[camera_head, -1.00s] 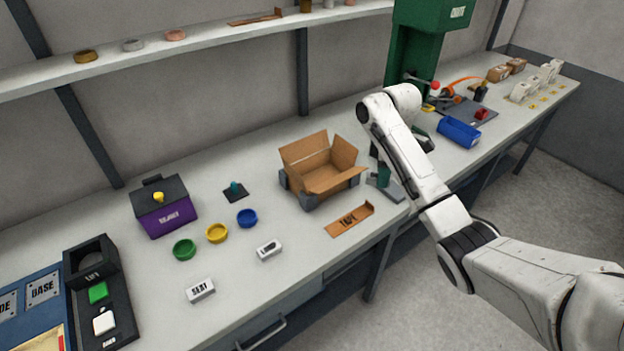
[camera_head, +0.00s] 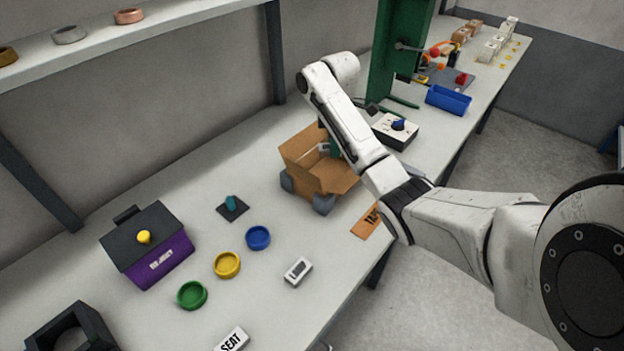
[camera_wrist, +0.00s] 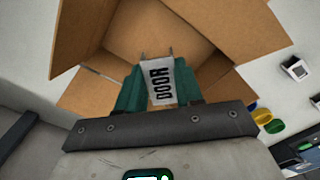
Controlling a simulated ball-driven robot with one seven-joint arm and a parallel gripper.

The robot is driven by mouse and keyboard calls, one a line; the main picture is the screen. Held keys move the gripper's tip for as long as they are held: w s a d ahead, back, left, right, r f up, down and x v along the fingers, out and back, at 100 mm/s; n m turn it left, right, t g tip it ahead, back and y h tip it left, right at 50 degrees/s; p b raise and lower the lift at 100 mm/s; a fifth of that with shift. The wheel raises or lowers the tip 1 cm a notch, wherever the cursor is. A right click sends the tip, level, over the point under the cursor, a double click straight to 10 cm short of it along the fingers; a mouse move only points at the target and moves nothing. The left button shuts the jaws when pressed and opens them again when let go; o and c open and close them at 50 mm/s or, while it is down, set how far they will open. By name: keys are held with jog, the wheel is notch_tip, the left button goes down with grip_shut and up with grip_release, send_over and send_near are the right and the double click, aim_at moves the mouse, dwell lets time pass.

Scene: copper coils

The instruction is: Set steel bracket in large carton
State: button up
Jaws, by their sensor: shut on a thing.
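The large carton (camera_head: 297,152) is an open brown cardboard box with its flaps spread, standing on the bench between dark grey blocks. It fills the upper part of the wrist view (camera_wrist: 115,35). My gripper (camera_head: 335,148) is down at the carton's opening, partly hidden by my arm in the head view. In the wrist view my gripper (camera_wrist: 160,88) has its teal fingers shut on a pale grey piece lettered DOOR (camera_wrist: 161,82), which I take to be the steel bracket. The piece is over the carton's inside; I cannot tell whether it touches the bottom.
A brown TAPE strip (camera_head: 366,222) lies in front of the carton. Blue (camera_head: 258,238), yellow (camera_head: 227,265) and green (camera_head: 192,295) rings and a purple REJECT bin (camera_head: 165,262) stand to the left. A box with a blue knob (camera_head: 398,125) is to the right.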

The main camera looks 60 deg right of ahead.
send_over(330, 179)
notch_tip(330, 179, down, 6)
jog(key=shift+w, duration=0.1)
jog(key=shift+f, duration=2.25)
jog(key=shift+f, duration=0.1)
jog(key=o, duration=1)
jog(key=shift+o, duration=0.2)
notch_tip(330, 179, up, 12)
jog(key=shift+r+p, duration=0.15)
jog(key=shift+p, duration=0.85)
